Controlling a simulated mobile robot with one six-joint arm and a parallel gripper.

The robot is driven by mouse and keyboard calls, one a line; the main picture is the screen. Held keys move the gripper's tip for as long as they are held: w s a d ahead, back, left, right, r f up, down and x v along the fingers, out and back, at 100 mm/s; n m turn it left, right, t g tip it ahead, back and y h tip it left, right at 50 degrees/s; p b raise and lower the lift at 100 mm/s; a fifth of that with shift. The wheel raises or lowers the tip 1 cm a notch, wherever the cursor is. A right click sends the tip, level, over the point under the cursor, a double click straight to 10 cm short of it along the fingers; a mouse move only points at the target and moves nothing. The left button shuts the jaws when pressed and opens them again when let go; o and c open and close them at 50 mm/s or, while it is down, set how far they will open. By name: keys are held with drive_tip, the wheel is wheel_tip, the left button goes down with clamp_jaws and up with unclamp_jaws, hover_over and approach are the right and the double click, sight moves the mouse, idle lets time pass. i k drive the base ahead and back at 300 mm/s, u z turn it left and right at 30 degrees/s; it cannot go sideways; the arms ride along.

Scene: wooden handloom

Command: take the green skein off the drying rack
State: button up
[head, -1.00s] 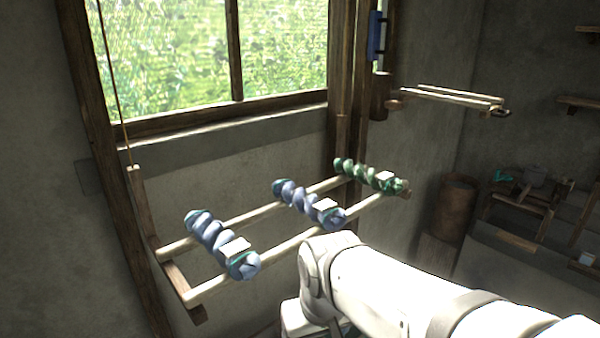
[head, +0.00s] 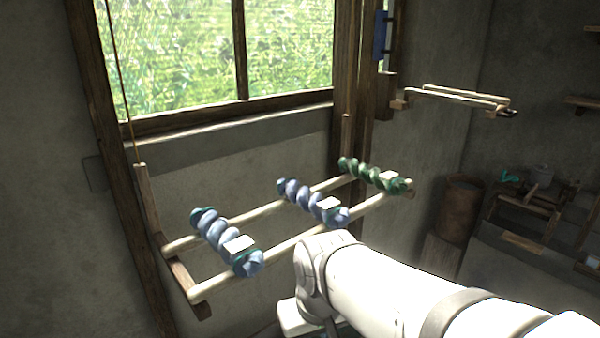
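The green skein (head: 372,176) is a twisted hank with a small white tag. It lies across the two pale rails of the drying rack (head: 270,243), at the rack's far right end under the window post. Two blue skeins with white tags lie on the same rails, one in the middle (head: 312,202) and one at the near left (head: 226,240). My white arm reaches in from the lower right, in front of the rack. My gripper is not in view.
A window (head: 215,60) is behind the rack. A second, empty rail bracket (head: 455,100) sticks out from the wall at the upper right. A brown barrel (head: 461,208) and a cluttered bench (head: 540,205) stand at the right. Space above the rack looks clear.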

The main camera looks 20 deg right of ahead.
sight(385, 181)
drive_tip(key=u, duration=2.05)
drive_tip(key=k, duration=1.8)
drive_tip(key=z, duration=1.6)
drive_tip(key=i, duration=1.05)
drive_tip(key=z, duration=0.1)
